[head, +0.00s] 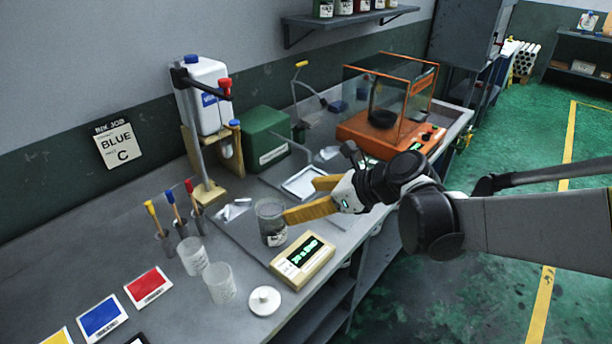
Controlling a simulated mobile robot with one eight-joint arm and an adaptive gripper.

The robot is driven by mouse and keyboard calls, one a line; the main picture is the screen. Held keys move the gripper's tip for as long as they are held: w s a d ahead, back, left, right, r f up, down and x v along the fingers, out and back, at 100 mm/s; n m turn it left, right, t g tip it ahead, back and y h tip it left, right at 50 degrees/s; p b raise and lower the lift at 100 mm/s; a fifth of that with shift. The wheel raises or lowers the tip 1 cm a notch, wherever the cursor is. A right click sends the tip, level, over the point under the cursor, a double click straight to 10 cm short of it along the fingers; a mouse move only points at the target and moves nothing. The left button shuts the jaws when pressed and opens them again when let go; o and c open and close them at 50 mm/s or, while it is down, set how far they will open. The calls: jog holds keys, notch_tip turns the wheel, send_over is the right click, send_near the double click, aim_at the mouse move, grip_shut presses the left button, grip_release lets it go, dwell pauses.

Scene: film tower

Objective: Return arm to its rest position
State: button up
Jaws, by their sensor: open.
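My arm reaches in from the right side of the head view over the front edge of the bench. My gripper (306,199) has two yellow fingers held apart and pointing left, with nothing seen between them. The nearer finger overlaps the rim area of a grey jar (271,224) in the picture; I cannot tell whether they touch. The jar stands upright on the bench with a dark content and a small label. Part of the bench behind my wrist is hidden.
The bench (75,252) holds an orange balance case (365,140), a small display box (303,259), two clear beakers (219,284), a white lid (264,301), a metal tray (301,184), a green box (265,137) and a white jug (207,93). The green floor (460,300) at right is open.

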jog(key=s+d+n+t+h, duration=0.1)
jog(key=s+d+n+h, duration=0.4)
jog(key=s+d+n, duration=0.4)
jog(key=s+d+n+t+h, duration=0.1)
jog(key=s+d+n+h, duration=0.4)
jog(key=d+n, duration=0.8)
jog(key=s+n, duration=0.1)
jog(key=s, duration=0.2)
jog(key=shift+s+n, duration=0.3)
jog(key=shift+s, duration=0.1)
